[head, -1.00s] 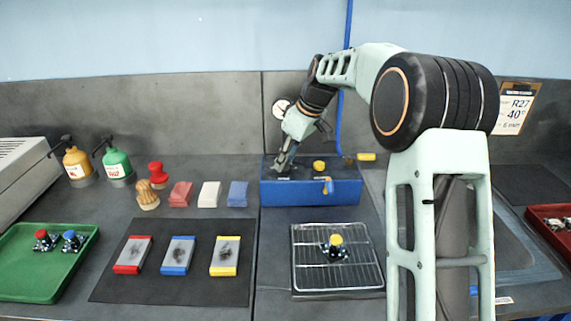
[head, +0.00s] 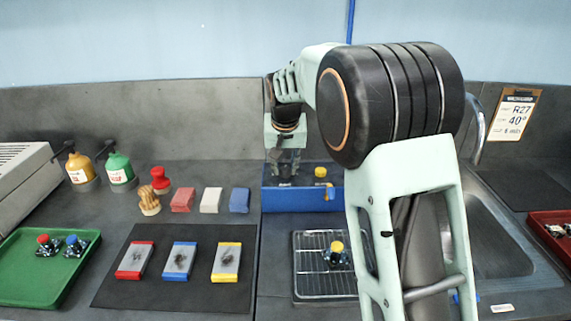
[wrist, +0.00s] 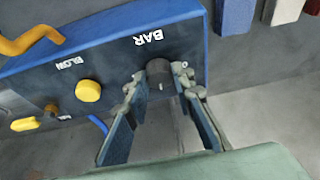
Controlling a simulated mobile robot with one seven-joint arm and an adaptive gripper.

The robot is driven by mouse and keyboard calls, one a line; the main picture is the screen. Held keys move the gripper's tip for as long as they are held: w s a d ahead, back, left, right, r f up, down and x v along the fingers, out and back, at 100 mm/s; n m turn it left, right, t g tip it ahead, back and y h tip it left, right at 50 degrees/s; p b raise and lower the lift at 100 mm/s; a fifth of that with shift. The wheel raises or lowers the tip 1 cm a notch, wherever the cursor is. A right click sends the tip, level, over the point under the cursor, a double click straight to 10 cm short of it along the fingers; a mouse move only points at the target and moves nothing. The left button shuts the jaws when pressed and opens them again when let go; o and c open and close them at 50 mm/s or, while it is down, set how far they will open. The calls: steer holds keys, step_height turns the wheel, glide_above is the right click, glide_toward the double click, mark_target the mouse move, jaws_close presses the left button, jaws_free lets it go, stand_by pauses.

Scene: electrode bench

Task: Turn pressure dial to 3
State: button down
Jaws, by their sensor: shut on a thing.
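The blue pressure box (head: 300,200) stands at the back of the bench, and its face with the white words BAR and BLOW fills the upper wrist view (wrist: 180,28). The dark round dial (wrist: 158,70) sits below the word BAR. My gripper (wrist: 160,84) has its two fingers on either side of the dial, shut on it. In the head view my gripper (head: 285,180) points down at the left part of the box, where its fingers cover the dial. I cannot read any dial numbers or the setting.
A yellow knob (wrist: 88,90) sits beside the dial, with a yellow hose (wrist: 32,40) near it. A wire rack (head: 312,283) stands in front of the box. Red, white and blue blocks (head: 211,200) lie left of it. My arm hides the box's right end.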

steer(key=m+h+p, duration=0.1)
steer(key=m, duration=0.2)
steer(key=m+h, duration=0.1)
steer(key=m, duration=0.1)
steer(key=shift+w+a+r+m+g+p, duration=0.1)
steer(key=shift+a+m+g+p, duration=0.05)
steer(key=shift+m+g+p, duration=0.2)
steer(key=shift+m, duration=0.25)
steer(key=c, duration=1.7)
jaws_free()
steer(key=shift+o, duration=0.2)
steer(key=v, duration=1.2)
steer(key=shift+a, duration=0.1)
